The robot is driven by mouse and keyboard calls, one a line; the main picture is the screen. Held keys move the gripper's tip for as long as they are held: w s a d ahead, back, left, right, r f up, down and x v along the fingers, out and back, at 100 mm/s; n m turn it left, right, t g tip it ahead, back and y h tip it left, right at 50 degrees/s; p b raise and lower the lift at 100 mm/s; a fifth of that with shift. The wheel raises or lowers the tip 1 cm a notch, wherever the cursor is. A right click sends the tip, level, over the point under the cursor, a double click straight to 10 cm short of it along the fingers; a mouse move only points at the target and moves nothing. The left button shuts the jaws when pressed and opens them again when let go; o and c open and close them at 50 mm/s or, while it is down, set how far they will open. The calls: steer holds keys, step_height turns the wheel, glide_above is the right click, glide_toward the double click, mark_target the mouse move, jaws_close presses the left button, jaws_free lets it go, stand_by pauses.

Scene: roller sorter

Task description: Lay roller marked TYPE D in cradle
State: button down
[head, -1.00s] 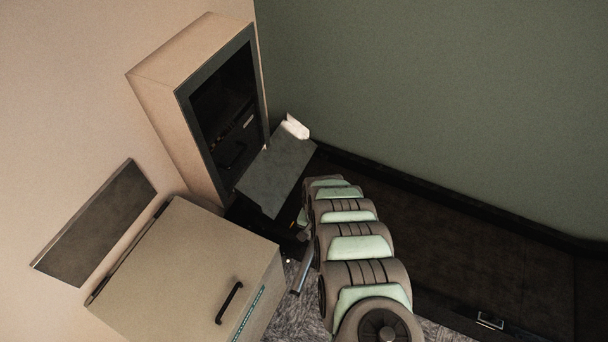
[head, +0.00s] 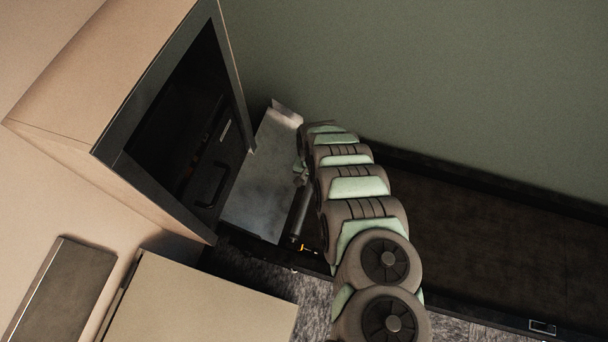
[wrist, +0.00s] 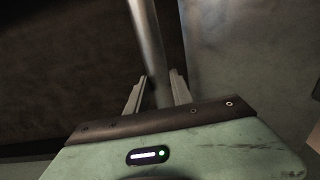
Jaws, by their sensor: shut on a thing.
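My gripper (wrist: 158,88) is shut on a grey metal roller (wrist: 148,45), which runs between its two fingers and out of the top of the wrist view. In the head view the roller (head: 300,212) hangs at the right edge of a grey metal plate, with my gripper (head: 300,176) mostly hidden by my arm. No TYPE D marking is readable on the roller. I cannot make out a cradle for certain in either view.
The grey plate (head: 262,165) juts out below an open-fronted cabinet (head: 88,85) with a dark inside. A beige box (head: 200,308) stands in front, beside a dark panel (head: 62,290). A dark, bare surface (head: 480,240) stretches to the right along the green wall.

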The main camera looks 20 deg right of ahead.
mark_target(310, 182)
steer(key=f+b, duration=0.1)
steer(key=f, duration=0.1)
steer(key=w+f+b, duration=0.1)
steer(key=f, duration=0.1)
steer(key=shift+w, duration=0.2)
steer(key=shift+f+b, duration=2.2)
steer(key=shift+b, duration=0.25)
steer(key=shift+f, duration=0.35)
steer(key=shift+s+a+f, duration=0.1)
steer(key=shift+s+f, duration=0.05)
steer(key=shift+f, duration=0.35)
steer(key=shift+f+b, duration=0.45)
steer(key=shift+f, duration=0.5)
steer(key=c, duration=1)
jaws_free()
steer(key=shift+c, duration=0.2)
